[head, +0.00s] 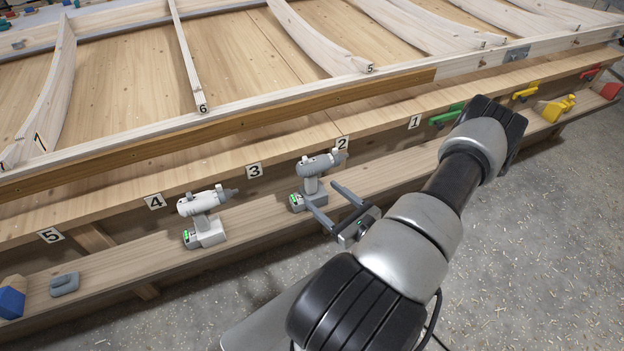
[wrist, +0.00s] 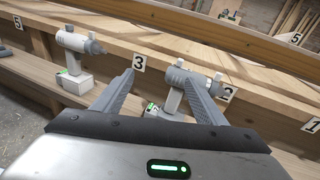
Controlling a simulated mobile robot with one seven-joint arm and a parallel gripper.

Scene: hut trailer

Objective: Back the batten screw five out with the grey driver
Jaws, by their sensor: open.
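A grey driver (head: 316,168) stands upright on the lower shelf between labels 3 and 2. A second, paler driver (head: 203,205) stands left of it, near label 4. My gripper (head: 320,192) is open, with its fingers reaching toward the grey driver. In the wrist view the grey driver (wrist: 176,76) shows between and beyond the fingers, with its lower part partly hidden. I cannot tell whether the fingers touch it. A brown batten (head: 230,121) runs along the bench. Label 5 (head: 51,235) is at the bench's left front edge. Screw five itself is too small to make out.
The lower shelf (head: 130,263) also carries a grey block (head: 64,284) and a blue block (head: 11,302) at left. Green (head: 447,114), yellow and red tools are at right. The bench edge overhangs the shelf. Open floor (head: 520,250) lies in front.

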